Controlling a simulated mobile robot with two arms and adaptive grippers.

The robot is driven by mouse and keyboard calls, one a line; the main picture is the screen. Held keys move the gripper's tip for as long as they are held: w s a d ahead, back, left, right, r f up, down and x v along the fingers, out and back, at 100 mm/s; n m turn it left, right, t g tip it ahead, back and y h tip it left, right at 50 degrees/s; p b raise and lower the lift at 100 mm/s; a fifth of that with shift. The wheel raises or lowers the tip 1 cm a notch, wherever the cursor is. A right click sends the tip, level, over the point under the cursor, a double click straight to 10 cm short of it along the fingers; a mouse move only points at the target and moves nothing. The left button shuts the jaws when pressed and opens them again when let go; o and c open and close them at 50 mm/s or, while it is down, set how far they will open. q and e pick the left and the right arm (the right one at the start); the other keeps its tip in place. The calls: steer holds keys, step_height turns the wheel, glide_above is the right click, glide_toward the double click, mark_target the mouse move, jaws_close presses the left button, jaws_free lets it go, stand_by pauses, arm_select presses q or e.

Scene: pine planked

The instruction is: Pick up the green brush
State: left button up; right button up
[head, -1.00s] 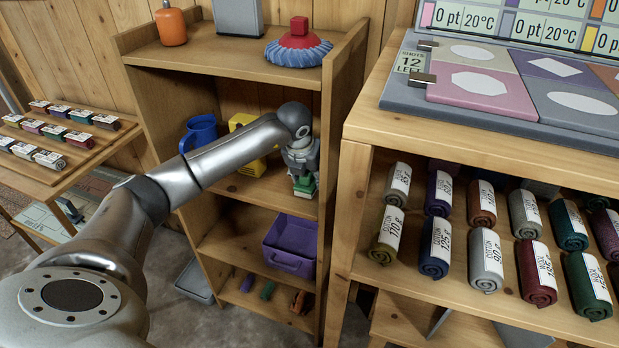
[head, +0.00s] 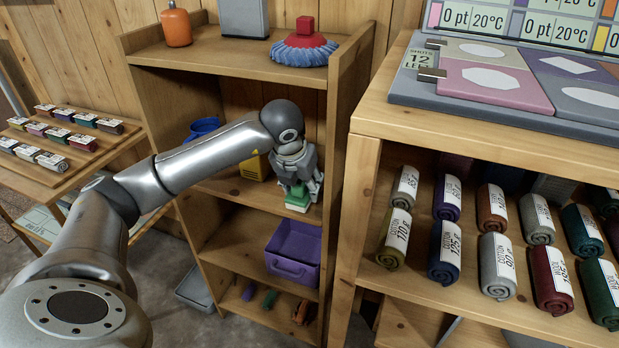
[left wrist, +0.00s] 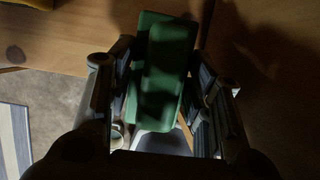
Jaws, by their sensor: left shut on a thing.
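The green brush (head: 298,202) is at the tip of my left gripper (head: 297,188), in front of the shelf unit's middle shelf. In the left wrist view the green block of the brush (left wrist: 163,70) lies between the two fingers of my left gripper (left wrist: 165,95), which are shut on it. A pale part shows beneath the green body; I cannot make out its details. The arm and wrist cover part of the shelf behind. My right gripper is not in view.
The shelf unit (head: 205,105) holds a blue mug (head: 203,128), a yellow object (head: 255,167) and a purple bin (head: 293,252). A blue-fringed brush with a red top (head: 304,45) stands on its top. A wooden stand with rolled cloths (head: 497,265) is close on the right.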

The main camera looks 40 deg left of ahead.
arm_select(q)
steer(key=s+d+b, duration=0.2)
steer(key=s, duration=0.8)
steer(key=shift+s+d+b, duration=0.3)
steer(key=shift+s+b, duration=0.05)
steer(key=shift+s, duration=0.05)
steer(key=o, duration=0.5)
steer(key=shift+c, duration=0.2)
steer(key=c, duration=0.3)
steer(key=shift+f, duration=0.1)
steer(key=shift+c, duration=0.2)
